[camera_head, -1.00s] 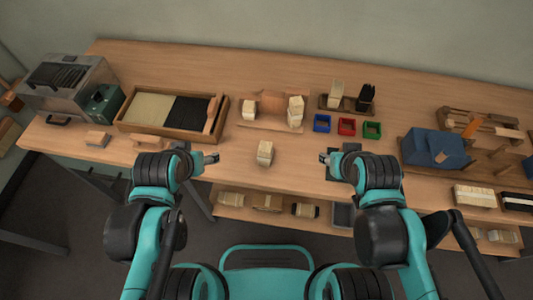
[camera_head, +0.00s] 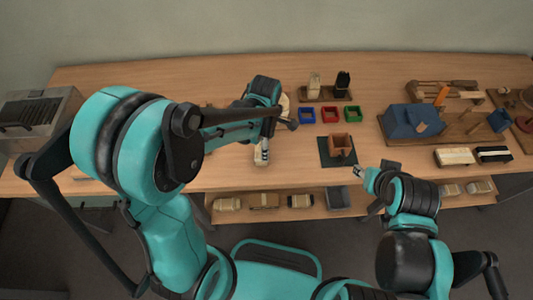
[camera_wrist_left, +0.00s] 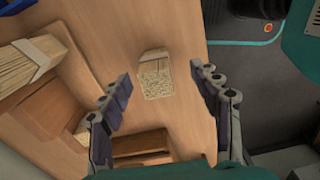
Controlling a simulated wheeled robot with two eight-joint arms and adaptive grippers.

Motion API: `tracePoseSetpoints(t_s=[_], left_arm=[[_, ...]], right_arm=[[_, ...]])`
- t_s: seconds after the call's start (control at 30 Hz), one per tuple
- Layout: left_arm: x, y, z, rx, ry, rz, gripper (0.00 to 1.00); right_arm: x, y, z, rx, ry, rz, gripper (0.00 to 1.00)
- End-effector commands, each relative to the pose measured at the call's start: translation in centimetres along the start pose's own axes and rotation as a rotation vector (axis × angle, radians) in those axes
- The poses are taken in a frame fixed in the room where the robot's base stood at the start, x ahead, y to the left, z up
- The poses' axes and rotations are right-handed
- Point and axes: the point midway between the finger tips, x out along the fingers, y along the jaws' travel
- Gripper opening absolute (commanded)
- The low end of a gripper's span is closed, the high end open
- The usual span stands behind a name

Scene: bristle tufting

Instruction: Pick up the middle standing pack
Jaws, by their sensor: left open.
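A pale bristle pack with a light band (camera_wrist_left: 155,76) stands on the bench in the left wrist view, between and beyond my spread fingers. The left gripper (camera_wrist_left: 163,88) is open and empty, pointing down over the pack, with no visible contact. Another pale pack (camera_wrist_left: 32,58) is at the left of the wrist view by a wooden stand. In the head view my left arm hides much of that area. My right gripper (camera_head: 358,171) is near the front edge, too small to read.
A brown box (camera_head: 340,146) sits on a dark mat, right of the pack. Blue (camera_head: 307,116), red (camera_head: 330,115) and green (camera_head: 352,114) bins stand behind it. A rack (camera_head: 327,96) holds a pale and a dark pack. A blue machine (camera_head: 412,120) is at right.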

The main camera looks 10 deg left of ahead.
Motion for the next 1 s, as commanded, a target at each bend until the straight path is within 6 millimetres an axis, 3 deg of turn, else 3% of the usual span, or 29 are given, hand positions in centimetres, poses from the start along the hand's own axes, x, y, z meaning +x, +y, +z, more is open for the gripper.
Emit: tracePoseSetpoints(t_s=[0.53,0.8,1.0], left_arm=[[6.9,0.8,-1.4,0.003,-0.001,0.002,0.63],[7.1,0.8,-1.4,0.003,-0.001,0.002,0.63],[7.1,0.8,-1.4,0.003,-0.001,0.002,0.1]], right_arm=[[2.9,0.0,2.1,0.0,0.0,0.0,0.4],[2.9,0.0,2.0,0.0,0.0,0.0,0.4],[2.9,0.0,2.0,0.0,0.0,0.0,0.4]])
